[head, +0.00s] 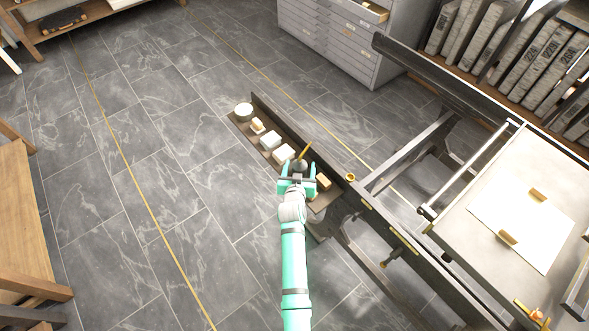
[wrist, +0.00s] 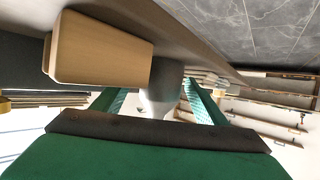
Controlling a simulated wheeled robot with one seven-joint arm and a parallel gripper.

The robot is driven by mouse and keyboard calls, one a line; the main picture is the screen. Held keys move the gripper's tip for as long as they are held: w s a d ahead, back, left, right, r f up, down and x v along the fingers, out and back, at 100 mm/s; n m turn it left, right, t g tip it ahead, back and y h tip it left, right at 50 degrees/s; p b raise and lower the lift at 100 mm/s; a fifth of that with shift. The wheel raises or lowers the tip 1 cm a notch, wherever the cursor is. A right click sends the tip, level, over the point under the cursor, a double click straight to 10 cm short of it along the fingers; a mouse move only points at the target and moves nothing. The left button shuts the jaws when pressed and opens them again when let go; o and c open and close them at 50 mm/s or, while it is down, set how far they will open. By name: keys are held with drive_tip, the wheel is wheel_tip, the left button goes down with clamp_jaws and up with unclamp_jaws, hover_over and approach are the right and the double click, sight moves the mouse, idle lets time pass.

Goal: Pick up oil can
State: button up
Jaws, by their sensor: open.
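The oil can (head: 300,164) is a small dark can with a thin brass spout pointing up and to the right. It stands on the narrow shelf (head: 239,121) along the press's side, partly hidden by my gripper. My gripper (head: 298,172) is open at the can, its teal fingers reaching to either side of it. In the wrist view a grey rounded body, which looks like the can (wrist: 161,101), shows between the two open fingers. Whether either finger touches it I cannot tell.
A wooden block (head: 323,182) lies close right of the can; it looms large in the wrist view (wrist: 100,48). Left along the shelf are pale blocks (head: 283,153) and a round tub (head: 243,110). A raised dark board backs the shelf. The press bed (head: 480,262) is at right.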

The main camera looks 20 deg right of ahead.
drive_tip(key=c, duration=1)
drive_tip(key=shift+r, duration=0.15)
